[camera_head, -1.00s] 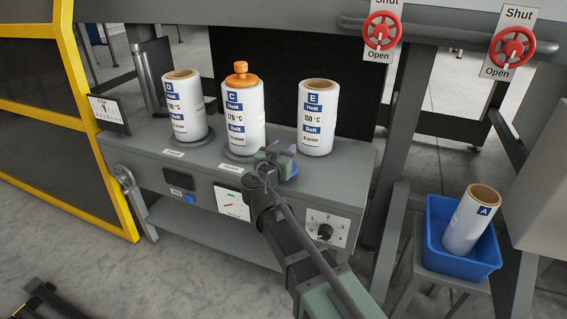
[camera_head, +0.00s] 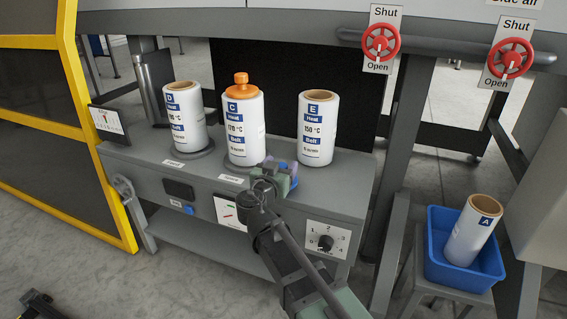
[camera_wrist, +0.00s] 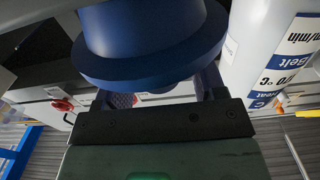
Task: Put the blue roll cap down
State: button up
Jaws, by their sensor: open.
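The blue roll cap (camera_wrist: 150,45) fills the top middle of the wrist view, a dark blue knob with a wide flange. My gripper (camera_wrist: 165,95) is open, with one finger to each side below the flange. In the head view my gripper (camera_head: 276,176) is at the front edge of the bench top, right of the middle roll. Only a bit of blue (camera_head: 291,166) shows beside it, and the gripper hides the rest. I cannot tell whether the cap rests fully on the bench or touches a finger.
The bench (camera_head: 340,190) carries roll D (camera_head: 184,125), roll C (camera_head: 244,130) with an orange cap (camera_head: 241,85), and uncapped roll E (camera_head: 318,128). Roll A (camera_head: 472,230) leans in a blue bin (camera_head: 435,245) at right. Red valve wheels (camera_head: 381,42) hang above.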

jog(key=v, duration=0.8)
jog(key=shift+a, duration=0.5)
jog(key=shift+o, duration=0.5)
jog(key=shift+s, duration=0.15)
jog(key=shift+a, duration=0.1)
